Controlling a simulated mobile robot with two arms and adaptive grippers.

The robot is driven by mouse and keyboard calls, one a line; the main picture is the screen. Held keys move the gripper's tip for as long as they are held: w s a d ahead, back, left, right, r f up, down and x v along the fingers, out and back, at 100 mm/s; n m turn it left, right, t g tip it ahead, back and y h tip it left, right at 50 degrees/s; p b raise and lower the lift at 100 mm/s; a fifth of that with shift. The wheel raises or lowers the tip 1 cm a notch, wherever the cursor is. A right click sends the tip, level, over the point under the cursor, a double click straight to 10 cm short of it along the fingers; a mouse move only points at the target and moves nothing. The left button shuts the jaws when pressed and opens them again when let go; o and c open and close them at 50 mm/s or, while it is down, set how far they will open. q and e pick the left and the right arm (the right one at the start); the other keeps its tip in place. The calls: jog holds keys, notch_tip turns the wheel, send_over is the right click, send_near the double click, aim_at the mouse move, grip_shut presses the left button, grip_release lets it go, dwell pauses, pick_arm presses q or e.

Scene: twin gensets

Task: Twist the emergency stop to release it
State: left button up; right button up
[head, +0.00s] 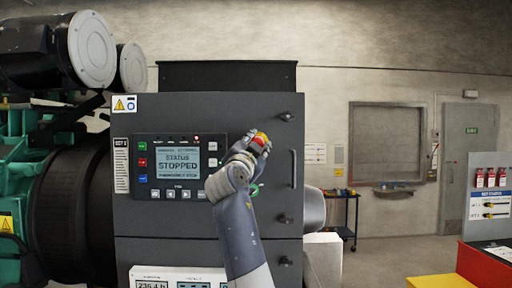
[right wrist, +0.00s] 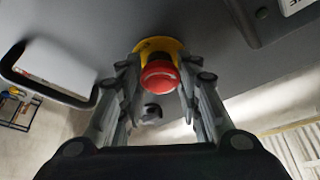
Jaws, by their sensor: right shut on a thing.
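The emergency stop is a red button on a yellow collar on the front of the dark grey genset cabinet. In the right wrist view the red button (right wrist: 159,76) sits between the two fingers of my right gripper (right wrist: 158,82), which is shut on it. The yellow collar (right wrist: 158,45) shows behind the button. In the head view the emergency stop (head: 260,140) shows just past my right gripper (head: 256,146), which partly covers it. My left gripper is in neither view.
The control panel (head: 180,165) left of my right arm reads "STATUS STOPPED" and has a lit red lamp (head: 196,138). A cabinet handle (head: 293,169) stands right of the button. A red and yellow bench (head: 485,264) is at the far right. Open floor lies between.

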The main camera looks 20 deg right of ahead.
jog(key=shift+r, duration=0.25)
jog(key=o, duration=1)
jog(key=shift+o, duration=0.5)
jog(key=shift+w+f, duration=0.1)
jog(key=shift+f, duration=0.05)
jog(key=v, duration=0.7)
jog(key=shift+a+f, duration=0.1)
jog(key=shift+f, duration=0.1)
